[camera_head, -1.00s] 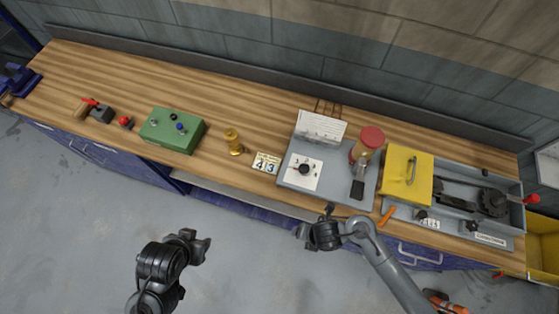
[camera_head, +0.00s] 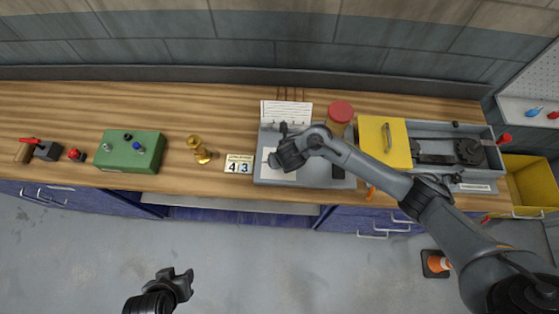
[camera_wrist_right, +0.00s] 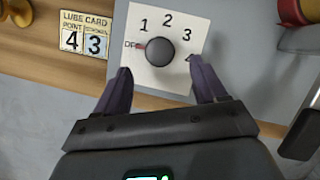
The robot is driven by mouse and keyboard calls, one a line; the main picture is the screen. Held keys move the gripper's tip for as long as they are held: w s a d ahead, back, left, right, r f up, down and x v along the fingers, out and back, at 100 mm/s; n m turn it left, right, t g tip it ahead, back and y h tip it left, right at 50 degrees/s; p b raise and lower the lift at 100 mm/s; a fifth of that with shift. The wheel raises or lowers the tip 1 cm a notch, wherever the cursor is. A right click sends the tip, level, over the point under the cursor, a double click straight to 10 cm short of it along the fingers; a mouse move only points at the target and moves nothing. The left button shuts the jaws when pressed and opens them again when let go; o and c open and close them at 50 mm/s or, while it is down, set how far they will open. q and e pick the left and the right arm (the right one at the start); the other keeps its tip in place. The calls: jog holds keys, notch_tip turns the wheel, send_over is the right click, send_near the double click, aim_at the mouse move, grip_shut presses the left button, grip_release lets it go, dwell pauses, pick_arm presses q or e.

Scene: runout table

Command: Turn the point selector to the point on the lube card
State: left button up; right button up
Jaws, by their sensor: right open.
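The point selector is a round black knob (camera_wrist_right: 161,53) on a white plate (camera_wrist_right: 186,17) marked OFF, 1, 2, 3 and a last mark partly hidden by a finger. Its red pointer mark is on the left, toward OFF. The lube card (camera_wrist_right: 84,34) reads point 4, strokes 3; it also shows in the head view (camera_head: 238,164). My right gripper (camera_wrist_right: 164,76) is open, its fingers on either side of the plate's near part, just short of the knob. In the head view my right gripper (camera_head: 284,152) covers the knob. My left gripper (camera_head: 179,279) is open and empty, away from the table.
The selector sits on a grey base with a white sheet (camera_head: 286,112) behind it and a red-capped canister (camera_head: 341,112) to the right. A yellow cover (camera_head: 384,143) lies further right. A brass piece (camera_head: 199,150) and green box (camera_head: 131,151) stand left.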

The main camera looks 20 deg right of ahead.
jog(key=x, duration=0.4)
jog(key=shift+w+f+b, duration=0.1)
jog(key=shift+f+b, duration=0.2)
jog(key=shift+b, duration=0.1)
jog(key=shift+w+f, duration=0.15)
jog(key=shift+f, duration=0.2)
jog(key=c, duration=1)
jog(key=shift+c, duration=0.2)
